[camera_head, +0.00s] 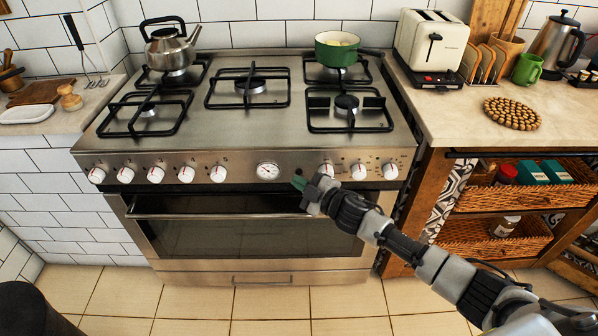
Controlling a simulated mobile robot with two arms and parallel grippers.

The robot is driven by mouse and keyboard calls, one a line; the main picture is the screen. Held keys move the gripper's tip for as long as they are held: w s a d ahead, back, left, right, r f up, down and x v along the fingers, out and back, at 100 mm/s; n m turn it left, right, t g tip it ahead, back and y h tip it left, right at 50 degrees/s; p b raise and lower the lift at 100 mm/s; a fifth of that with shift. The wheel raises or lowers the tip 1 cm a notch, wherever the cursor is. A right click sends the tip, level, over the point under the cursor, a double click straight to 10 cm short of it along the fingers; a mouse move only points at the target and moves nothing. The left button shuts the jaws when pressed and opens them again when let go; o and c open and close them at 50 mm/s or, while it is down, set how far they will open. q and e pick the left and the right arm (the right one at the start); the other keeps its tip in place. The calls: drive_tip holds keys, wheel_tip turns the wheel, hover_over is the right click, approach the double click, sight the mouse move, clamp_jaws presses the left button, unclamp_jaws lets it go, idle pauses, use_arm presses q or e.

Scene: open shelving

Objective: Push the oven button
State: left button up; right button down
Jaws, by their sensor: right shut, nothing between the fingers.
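The steel oven (250,238) stands in the middle of the head view, under a gas hob (200,100). Its front panel carries a row of white knobs, such as a left knob (96,175) and a right knob (390,171), with a round dial (267,171) at the centre. My right gripper (299,183) is shut and empty, its tip at the panel just right of the dial. It covers part of the panel there, so any button behind it is hidden. I cannot tell whether the tip touches the panel. My left gripper is not in view.
A kettle (170,47) and a green pot (337,50) stand on the hob. A toaster (430,45), a green mug (526,69) and a beaded trivet (511,113) are on the right counter. Wicker baskets (520,197) fill the shelves below. The tiled floor before the oven is clear.

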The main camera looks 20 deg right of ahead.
drive_tip(key=s+p, duration=0.1)
drive_tip(key=s, duration=0.1)
drive_tip(key=s+a, duration=0.1)
drive_tip(key=s, duration=0.1)
drive_tip(key=shift+s+a+p, duration=0.2)
drive_tip(key=shift+s+p, duration=0.2)
idle(1.1)
